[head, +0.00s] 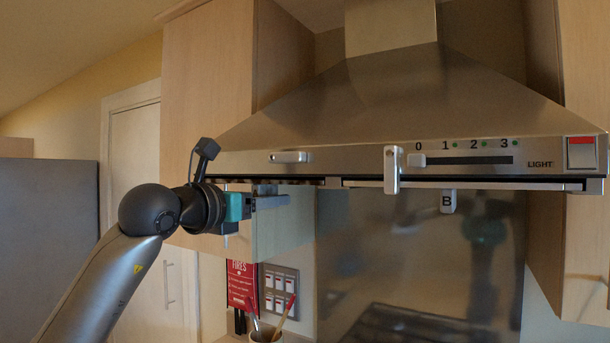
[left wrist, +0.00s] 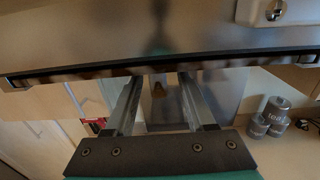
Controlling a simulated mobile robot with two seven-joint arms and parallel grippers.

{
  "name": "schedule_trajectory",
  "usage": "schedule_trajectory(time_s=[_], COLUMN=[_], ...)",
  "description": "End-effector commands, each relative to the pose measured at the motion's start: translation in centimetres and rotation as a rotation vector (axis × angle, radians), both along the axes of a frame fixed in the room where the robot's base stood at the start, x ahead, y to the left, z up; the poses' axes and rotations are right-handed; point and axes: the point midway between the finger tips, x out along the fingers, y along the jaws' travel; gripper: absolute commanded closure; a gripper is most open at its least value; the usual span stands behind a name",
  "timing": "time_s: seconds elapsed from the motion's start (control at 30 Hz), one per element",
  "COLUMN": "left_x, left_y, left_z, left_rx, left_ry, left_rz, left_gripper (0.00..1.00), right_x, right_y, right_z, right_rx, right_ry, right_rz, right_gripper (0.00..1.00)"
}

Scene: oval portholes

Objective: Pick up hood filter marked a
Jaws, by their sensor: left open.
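The range hood (head: 380,110) is a steel canopy with a long front edge. A white tab marked B (head: 447,201) hangs under its right half. I cannot make out a filter marked A; its label may be hidden behind my left gripper. My left gripper (head: 277,197) is just under the hood's left front edge, open, with nothing seen held. In the left wrist view its two fingers (left wrist: 160,80) point away under the hood's dark edge, well apart. A small dark brownish piece shows between them, too small to identify. My right gripper is not in view.
Wooden cabinets (head: 205,90) stand on both sides. Below are a red sign (head: 242,284) and a utensil pot (head: 266,333). Canisters (left wrist: 270,115) stand at right.

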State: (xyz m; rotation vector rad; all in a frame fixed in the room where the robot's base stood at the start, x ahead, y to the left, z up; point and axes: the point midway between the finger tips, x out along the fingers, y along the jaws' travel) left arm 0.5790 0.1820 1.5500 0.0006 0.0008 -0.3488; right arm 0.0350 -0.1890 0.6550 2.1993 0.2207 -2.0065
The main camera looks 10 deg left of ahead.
Motion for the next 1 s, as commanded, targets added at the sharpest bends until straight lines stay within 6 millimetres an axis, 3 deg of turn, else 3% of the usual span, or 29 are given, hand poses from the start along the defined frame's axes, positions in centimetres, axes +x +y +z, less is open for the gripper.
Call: schedule_trajectory(time_s=[0.23,0.7,1.0], left_x=[0.09,0.07,0.07], left_y=[0.00,0.01,0.02], left_z=[-0.04,-0.04,-0.04], left_rx=[0.000,0.000,0.000], left_ry=[-0.001,0.000,0.000], left_rz=[0.001,0.001,0.001], left_gripper=[0.47,1.00,1.00], right_x=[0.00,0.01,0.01], right_y=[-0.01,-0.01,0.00], right_z=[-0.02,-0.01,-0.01], right_rx=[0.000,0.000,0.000], right_ry=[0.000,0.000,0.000], right_rz=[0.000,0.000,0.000], right_gripper=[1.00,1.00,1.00])
